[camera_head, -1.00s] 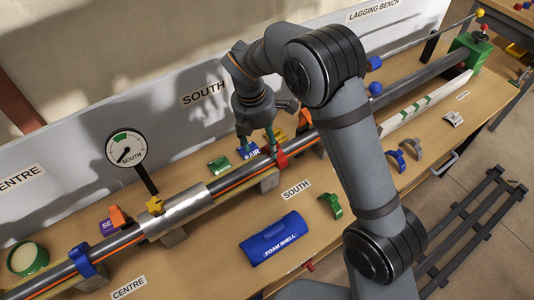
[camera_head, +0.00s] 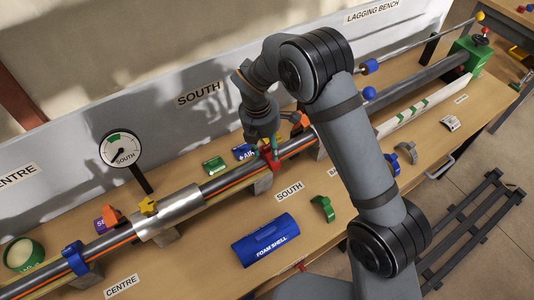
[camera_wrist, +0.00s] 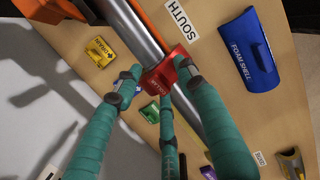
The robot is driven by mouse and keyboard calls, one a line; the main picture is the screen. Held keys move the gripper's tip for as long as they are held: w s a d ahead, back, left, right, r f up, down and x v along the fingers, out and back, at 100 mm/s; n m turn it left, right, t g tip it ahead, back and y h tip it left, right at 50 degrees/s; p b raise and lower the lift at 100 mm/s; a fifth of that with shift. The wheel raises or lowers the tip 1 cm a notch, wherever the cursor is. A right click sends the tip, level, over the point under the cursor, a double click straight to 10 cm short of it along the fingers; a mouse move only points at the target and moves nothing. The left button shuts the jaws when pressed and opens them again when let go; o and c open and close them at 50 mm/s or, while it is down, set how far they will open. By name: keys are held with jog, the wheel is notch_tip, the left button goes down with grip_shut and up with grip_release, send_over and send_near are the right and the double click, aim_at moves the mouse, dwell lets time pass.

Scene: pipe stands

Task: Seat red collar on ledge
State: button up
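The red collar (camera_head: 269,157) is at the dark pipe (camera_head: 295,146) near the SOUTH label, just above a grey support block (camera_head: 263,184). In the wrist view the red collar (camera_wrist: 161,80) lies between my teal fingertips, which press close on its sides. My gripper (camera_head: 263,143) points down over the pipe and appears shut on the collar; it also shows in the wrist view (camera_wrist: 160,82). The collar's underside is hidden, so I cannot tell whether it rests on the support. I cannot single out a ledge apart from this block.
A silver sleeve (camera_head: 182,212) with a yellow star knob (camera_head: 148,206) covers the pipe to the left. A blue foam shell (camera_head: 265,240) and a green clip (camera_head: 323,208) lie in front. Small green (camera_head: 214,165) and blue blocks (camera_head: 243,152) lie behind the pipe.

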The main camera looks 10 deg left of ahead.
jog(key=shift+r, duration=0.1)
jog(key=c, duration=0.9)
jog(key=shift+w+r, duration=0.1)
grip_shut()
